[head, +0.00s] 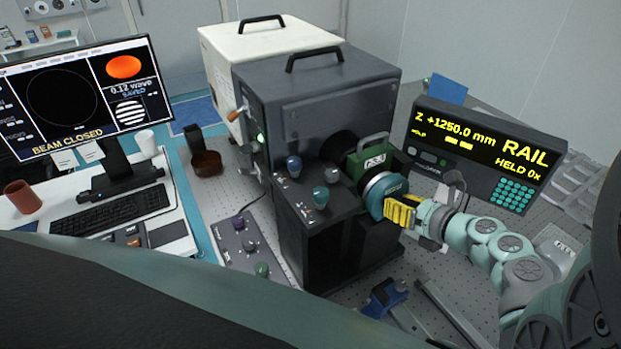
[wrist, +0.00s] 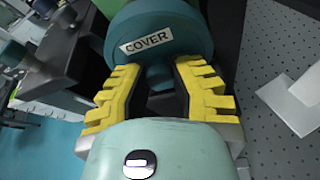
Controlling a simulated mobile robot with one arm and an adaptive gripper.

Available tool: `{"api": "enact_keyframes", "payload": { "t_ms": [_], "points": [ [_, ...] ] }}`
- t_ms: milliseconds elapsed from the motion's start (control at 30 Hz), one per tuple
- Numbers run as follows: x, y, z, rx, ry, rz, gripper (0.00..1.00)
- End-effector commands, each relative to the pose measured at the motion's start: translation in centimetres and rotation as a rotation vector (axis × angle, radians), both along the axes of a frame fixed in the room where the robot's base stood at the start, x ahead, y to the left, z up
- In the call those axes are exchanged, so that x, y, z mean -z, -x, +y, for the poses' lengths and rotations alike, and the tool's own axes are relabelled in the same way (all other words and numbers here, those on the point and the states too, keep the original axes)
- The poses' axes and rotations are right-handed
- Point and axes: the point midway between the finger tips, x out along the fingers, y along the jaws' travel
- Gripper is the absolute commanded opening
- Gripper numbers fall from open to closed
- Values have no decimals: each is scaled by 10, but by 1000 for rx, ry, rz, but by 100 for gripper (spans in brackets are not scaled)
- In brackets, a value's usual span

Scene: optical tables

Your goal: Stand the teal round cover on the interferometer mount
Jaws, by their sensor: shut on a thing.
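The teal round cover (head: 381,194) is at the front of the interferometer, upright, beside a green mount (head: 369,163) with a handle on top. In the wrist view the cover (wrist: 158,40) carries a white label reading COVER. My gripper (head: 401,212) reaches in from the right, its yellow fingers at the cover's near face. In the wrist view my gripper (wrist: 160,85) is shut on a part of the cover between its fingers. The contact between cover and mount is hidden, so I cannot tell whether they touch.
The dark interferometer box (head: 320,110) stands behind the mount. A display (head: 480,150) reading RAIL, HELD stands to the right. A knob panel (head: 245,245) lies at left front, and a blue clamp-like tool (head: 385,297) lies on the perforated table in front. A monitor (head: 75,95) reads BEAM CLOSED.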

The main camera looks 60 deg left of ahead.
Motion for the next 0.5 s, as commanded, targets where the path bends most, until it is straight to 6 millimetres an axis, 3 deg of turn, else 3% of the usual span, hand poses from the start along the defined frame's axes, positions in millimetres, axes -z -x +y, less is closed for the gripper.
{"api": "enact_keyframes", "payload": {
  "t_ms": [100,133,200,367,500],
  "points": [
    [1,1,1,-4,-2,0,0],
    [1,1,1,-4,-2,0,28],
    [1,1,1,-4,-2,0,35],
    [1,1,1,-3,-1,0,51],
    [1,1,1,-3,-1,0,52]
  ]
}}
